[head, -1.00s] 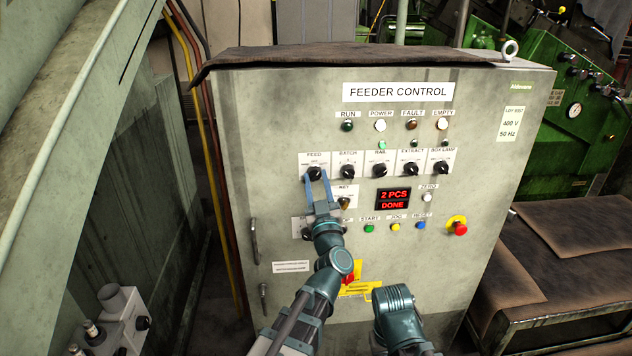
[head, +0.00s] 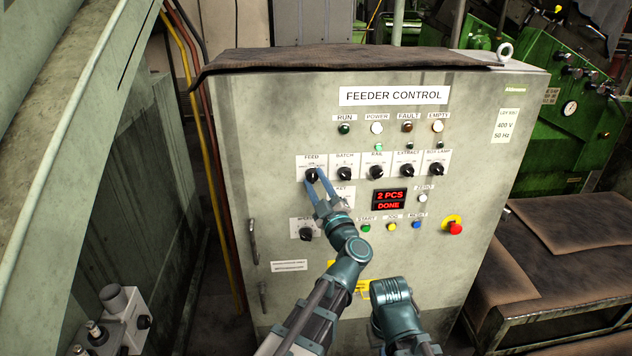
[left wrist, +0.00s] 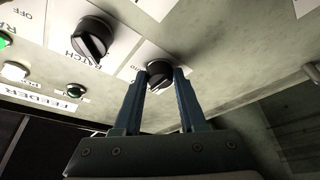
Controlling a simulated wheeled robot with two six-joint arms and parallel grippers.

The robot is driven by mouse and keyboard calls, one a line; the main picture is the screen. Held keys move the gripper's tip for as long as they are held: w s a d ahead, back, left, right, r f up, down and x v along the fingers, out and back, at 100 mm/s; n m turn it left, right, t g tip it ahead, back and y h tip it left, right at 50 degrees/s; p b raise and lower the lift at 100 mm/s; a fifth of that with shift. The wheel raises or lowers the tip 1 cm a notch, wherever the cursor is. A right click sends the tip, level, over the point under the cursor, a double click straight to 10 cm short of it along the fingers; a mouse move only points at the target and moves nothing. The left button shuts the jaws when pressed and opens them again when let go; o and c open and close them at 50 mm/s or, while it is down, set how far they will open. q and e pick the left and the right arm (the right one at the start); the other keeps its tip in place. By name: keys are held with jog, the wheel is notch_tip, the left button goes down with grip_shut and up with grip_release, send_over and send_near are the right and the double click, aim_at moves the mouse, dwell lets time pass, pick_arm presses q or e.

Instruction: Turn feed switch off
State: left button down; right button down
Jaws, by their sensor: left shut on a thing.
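The feed switch (head: 312,175) is a black rotary knob under the FEED label, leftmost in the row of knobs on the grey feeder control cabinet. My left gripper (head: 316,174) reaches up to it from below, its two blue fingers on either side of the knob. In the left wrist view the feed knob (left wrist: 159,73) sits between the fingertips (left wrist: 162,76), and the gripper is shut on it. The fingers partly hide the knob and its markings. My right gripper does not show; only part of my right arm is at the bottom.
Neighbouring knobs, batch (head: 345,173) and rail (head: 376,173), stand close to the right. A display (head: 389,199) reads "2 PCS DONE". A red emergency button (head: 455,228) is at lower right. A cabinet handle (head: 253,242) is at lower left.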

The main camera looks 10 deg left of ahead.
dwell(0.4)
pick_arm(q)
jog(key=shift+c, duration=2.3)
grip_release()
